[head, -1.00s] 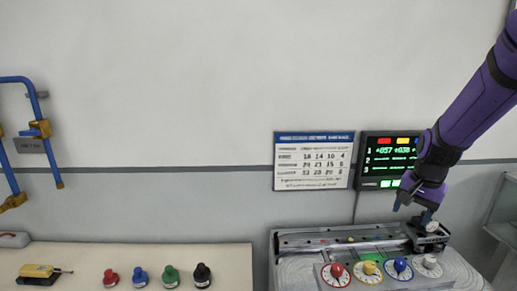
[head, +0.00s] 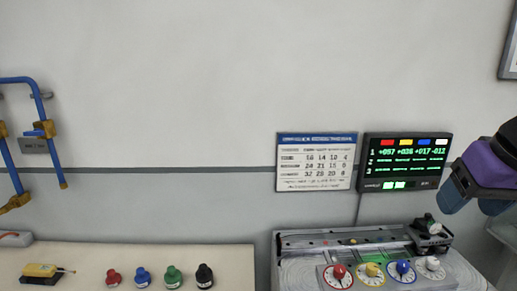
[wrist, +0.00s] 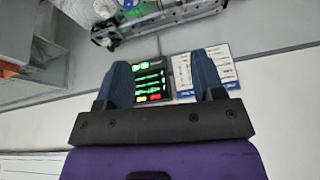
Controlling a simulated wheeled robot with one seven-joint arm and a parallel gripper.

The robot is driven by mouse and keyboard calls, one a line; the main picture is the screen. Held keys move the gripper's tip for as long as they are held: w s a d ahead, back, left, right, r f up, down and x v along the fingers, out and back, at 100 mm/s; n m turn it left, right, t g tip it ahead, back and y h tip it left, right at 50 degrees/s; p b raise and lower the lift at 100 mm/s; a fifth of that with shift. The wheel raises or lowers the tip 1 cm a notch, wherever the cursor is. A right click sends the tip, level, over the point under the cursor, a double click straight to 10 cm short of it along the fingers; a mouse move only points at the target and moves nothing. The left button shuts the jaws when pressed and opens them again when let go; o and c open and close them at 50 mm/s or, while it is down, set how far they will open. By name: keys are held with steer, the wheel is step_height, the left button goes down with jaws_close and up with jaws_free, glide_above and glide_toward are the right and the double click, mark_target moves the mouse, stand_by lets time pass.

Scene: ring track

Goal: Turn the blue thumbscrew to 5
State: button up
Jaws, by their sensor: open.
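The blue thumbscrew (head: 402,267) stands on a round white dial at the front of the grey machine, between the yellow thumbscrew (head: 371,269) and the white thumbscrew (head: 432,263). A red thumbscrew (head: 339,271) is at the row's left end. The dial marks are too small to read. My gripper (head: 468,207) is up and to the right of the blue thumbscrew, apart from it. In the wrist view my gripper (wrist: 165,80) has its two blue fingers spread, with nothing held between them.
A display (head: 404,160) with green digits and a white chart (head: 316,162) hang on the wall behind. A table (head: 225,262) at left holds red, blue, green and black bottles and a yellow device (head: 40,271). Blue pipes (head: 42,130) are at far left.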

steer(key=s, duration=0.2)
steer(key=s+n, duration=0.1)
steer(key=shift+a+r, duration=0.2)
steer(key=shift+a, duration=0.05)
stand_by(3.1)
